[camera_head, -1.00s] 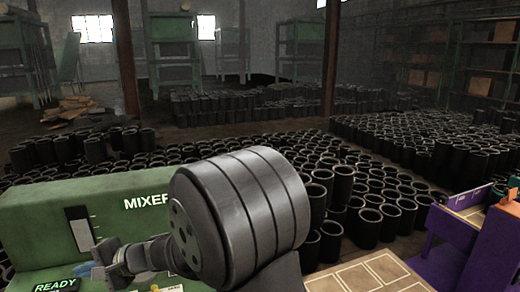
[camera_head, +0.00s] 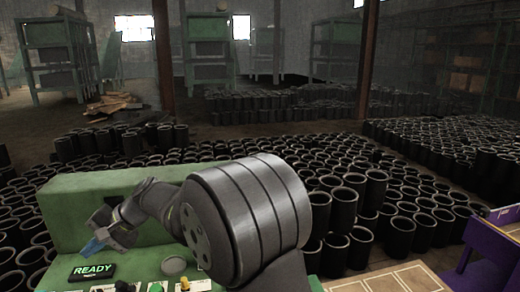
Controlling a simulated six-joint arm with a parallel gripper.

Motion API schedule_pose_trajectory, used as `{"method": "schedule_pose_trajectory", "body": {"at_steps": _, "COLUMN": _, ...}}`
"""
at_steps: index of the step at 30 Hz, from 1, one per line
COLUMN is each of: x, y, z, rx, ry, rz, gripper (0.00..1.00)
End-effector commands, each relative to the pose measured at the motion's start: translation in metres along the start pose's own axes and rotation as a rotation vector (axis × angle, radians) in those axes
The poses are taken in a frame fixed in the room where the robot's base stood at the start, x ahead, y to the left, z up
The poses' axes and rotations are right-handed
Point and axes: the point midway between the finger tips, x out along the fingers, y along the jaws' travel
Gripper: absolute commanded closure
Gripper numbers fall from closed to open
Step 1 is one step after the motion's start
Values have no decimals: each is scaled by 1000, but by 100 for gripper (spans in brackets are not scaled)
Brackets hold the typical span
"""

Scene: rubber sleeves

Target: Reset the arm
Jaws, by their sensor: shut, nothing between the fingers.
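My gripper (camera_head: 94,246) is at the lower left, shut and empty, with bluish fingertips pointing down and left. It hangs in front of the green mixer machine (camera_head: 70,207), just above the lit READY display (camera_head: 93,271). My large grey arm joint fills the lower middle and hides the machine's right part, including its MIXER lettering. Whether the fingertips touch the machine cannot be told.
The machine's panel has a green button (camera_head: 156,287) and a yellow knob (camera_head: 185,284). Many black rubber sleeves (camera_head: 343,210) stand on the floor behind. A sectioned tan tray (camera_head: 400,280) and a purple unit (camera_head: 495,255) are at the lower right.

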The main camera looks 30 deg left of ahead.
Motion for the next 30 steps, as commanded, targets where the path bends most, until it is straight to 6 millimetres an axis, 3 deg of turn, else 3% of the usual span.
{"method": "schedule_pose_trajectory", "body": {"at_steps": 17, "x": -9, "y": -24, "z": -24, "rx": -103, "ry": 52, "rz": 297, "gripper": 100}}
{"method": "schedule_pose_trajectory", "body": {"at_steps": 30, "x": -32, "y": -46, "z": -52, "rx": -138, "ry": 194, "rz": 508, "gripper": 100}}
